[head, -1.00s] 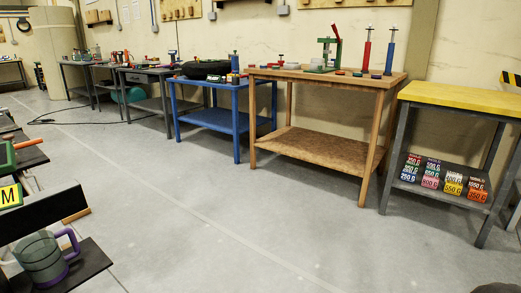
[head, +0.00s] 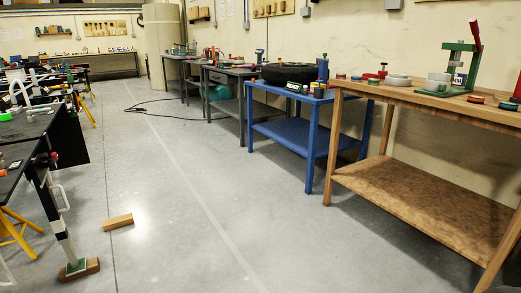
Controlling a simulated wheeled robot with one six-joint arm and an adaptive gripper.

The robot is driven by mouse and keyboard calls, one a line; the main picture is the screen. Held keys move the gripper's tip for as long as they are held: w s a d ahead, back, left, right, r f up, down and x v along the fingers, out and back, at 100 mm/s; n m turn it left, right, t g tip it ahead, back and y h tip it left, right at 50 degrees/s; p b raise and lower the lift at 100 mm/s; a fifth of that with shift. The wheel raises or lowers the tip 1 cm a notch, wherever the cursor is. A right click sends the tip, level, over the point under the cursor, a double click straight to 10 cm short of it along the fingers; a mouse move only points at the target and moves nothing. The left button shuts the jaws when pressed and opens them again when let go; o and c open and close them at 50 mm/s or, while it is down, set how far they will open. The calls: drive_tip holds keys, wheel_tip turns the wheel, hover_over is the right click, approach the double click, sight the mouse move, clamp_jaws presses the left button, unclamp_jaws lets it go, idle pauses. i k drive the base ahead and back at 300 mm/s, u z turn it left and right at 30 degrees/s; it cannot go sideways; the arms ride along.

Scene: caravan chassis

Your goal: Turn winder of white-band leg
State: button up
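A caravan leg (head: 63,240) stands at the lower left in the head view, dark above with a pale white stretch lower down. Its green foot (head: 75,267) rests on a wooden block (head: 88,268) on the floor. A pale bent bar (head: 60,197) sits beside the upper part of the leg; I cannot tell whether it is the winder. A small red-tipped part (head: 53,156) shows at the top of the leg. My gripper is not in view.
The dark chassis (head: 70,135) fills the left edge, with a yellow trestle (head: 20,230) under it. A loose wooden block (head: 118,222) lies on the floor. A wooden bench (head: 420,190) and blue table (head: 295,140) line the right.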

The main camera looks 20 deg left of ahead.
sight(51, 164)
drive_tip(key=u, duration=0.8)
drive_tip(key=i, duration=1.25)
drive_tip(key=u, duration=1.45)
drive_tip(key=i, duration=0.75)
drive_tip(key=u, duration=0.3)
